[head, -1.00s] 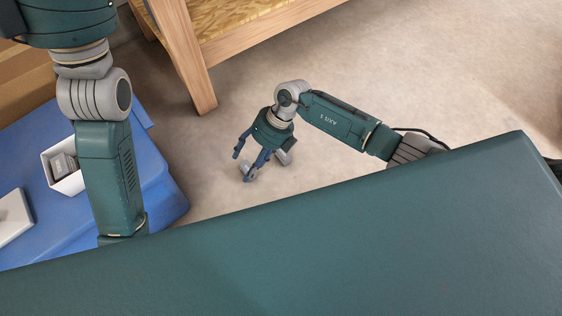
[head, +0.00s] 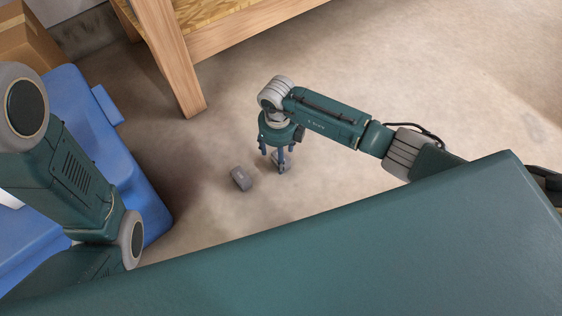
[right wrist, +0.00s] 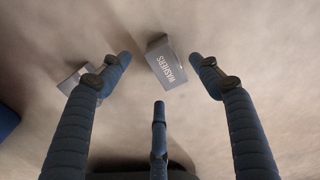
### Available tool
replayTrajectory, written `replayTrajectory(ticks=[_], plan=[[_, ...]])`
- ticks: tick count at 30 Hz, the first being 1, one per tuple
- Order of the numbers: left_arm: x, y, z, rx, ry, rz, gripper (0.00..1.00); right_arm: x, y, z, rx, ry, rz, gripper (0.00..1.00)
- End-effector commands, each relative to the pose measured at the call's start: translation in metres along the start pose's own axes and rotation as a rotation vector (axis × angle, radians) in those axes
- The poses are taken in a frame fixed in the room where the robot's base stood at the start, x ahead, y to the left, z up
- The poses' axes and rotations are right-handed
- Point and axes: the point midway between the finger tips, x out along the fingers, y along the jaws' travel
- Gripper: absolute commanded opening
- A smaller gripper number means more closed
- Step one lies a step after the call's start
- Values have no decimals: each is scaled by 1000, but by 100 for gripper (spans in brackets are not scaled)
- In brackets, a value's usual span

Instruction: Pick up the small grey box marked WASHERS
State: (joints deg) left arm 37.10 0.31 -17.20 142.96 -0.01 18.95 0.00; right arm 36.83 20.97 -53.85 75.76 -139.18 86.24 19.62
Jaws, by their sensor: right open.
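The small grey box marked WASHERS (right wrist: 167,62) lies on the floor in the right wrist view, with white lettering on the face toward the camera. It shows beyond and between the spread blue fingertips. My right gripper (right wrist: 162,75) is open and empty, with no finger visibly closed on the box. In the head view my right gripper (head: 279,158) points down near the floor, and a grey box (head: 283,163) shows partly hidden behind its fingers. My left gripper is out of view; only my left arm shows.
A second grey box (head: 241,178) lies on the floor left of the gripper; it also shows partly behind the left finger in the right wrist view (right wrist: 70,80). A blue plastic piece (head: 95,125) stands at left. A wooden bench leg (head: 170,62) stands behind. Floor to the right is clear.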

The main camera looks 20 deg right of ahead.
Motion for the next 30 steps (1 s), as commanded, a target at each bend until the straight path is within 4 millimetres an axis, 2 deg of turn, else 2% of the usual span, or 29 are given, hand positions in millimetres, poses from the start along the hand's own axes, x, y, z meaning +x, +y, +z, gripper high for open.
replayTrajectory(ticks=[5,12,21,29,30], plan=[[-5,5,-14,4,30,10,40,19,-1,1,0,1,1,64],[-32,10,-22,4,27,10,40,49,-3,2,1,2,2,64],[-32,11,-22,4,27,10,40,50,-3,2,0,1,1,64],[-32,11,-22,3,28,10,40,50,-3,2,0,0,1,12],[-32,11,-22,3,28,11,40,50,-3,2,0,0,1,11]])
